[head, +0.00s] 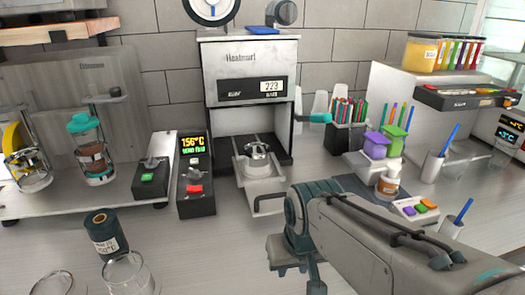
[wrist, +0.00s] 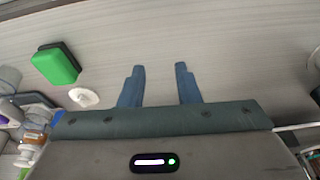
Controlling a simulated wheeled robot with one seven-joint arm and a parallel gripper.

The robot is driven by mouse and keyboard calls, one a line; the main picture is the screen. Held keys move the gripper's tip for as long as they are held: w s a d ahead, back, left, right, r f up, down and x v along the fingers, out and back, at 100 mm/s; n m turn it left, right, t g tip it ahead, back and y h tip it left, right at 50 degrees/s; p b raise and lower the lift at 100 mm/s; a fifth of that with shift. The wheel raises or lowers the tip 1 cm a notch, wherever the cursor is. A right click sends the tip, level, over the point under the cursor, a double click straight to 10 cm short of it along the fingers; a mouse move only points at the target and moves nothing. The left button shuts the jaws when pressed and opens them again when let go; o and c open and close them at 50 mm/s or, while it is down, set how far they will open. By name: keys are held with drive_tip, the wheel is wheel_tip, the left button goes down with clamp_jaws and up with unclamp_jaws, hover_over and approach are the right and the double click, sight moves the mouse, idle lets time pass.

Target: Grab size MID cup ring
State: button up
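No ring marked MID can be made out in either view. In the head view, a cup sealer (head: 249,85) stands at the back centre with its tray (head: 262,188) pulled out. A shiny metal round part (head: 258,151) sits in the tray; I cannot tell its size or whether it is a cup ring. My gripper shows in the wrist view (wrist: 159,85) with its two blue fingers apart and nothing between them, over bare tabletop. In the head view, my arm reaches in from the lower right, and its end is in front and to the right of the tray.
A control box with a 156°C display (head: 192,145) stands left of the sealer. A dark roll (head: 105,234) and clear cups (head: 130,275) are at the front left. A straw holder (head: 345,135) and small tubs stand right. In the wrist view, a green block (wrist: 57,63) lies left.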

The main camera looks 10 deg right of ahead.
drive_tip(key=w+d+r+m+g+p, duration=0.1)
drive_tip(key=w+r+m+p, duration=0.2)
drive_tip(key=w+r+m, duration=0.35)
drive_tip(key=w+r+m+p, duration=0.3)
drive_tip(key=w+r, duration=0.4)
drive_tip(key=w, duration=0.5)
drive_tip(key=w+r+m+g+p, duration=0.1)
drive_tip(key=w+r+m+p, duration=0.15)
drive_tip(key=w+m, duration=0.4)
drive_tip(key=w+r+m+g+p, duration=0.1)
drive_tip(key=w+m+p, duration=0.25)
drive_tip(key=w, duration=0.65)
drive_tip(key=p, duration=0.2)
approach(254, 165)
drive_tip(key=s, duration=0.2)
drive_tip(key=f, duration=0.1)
drive_tip(key=f+p, duration=0.1)
drive_tip(key=f, duration=0.1)
drive_tip(key=d+f+p, duration=0.1)
drive_tip(key=f, duration=0.1)
drive_tip(key=shift+w+f, duration=0.15)
drive_tip(key=shift+w, duration=0.15)
drive_tip(key=shift+f, duration=0.5)
clamp_jaws()
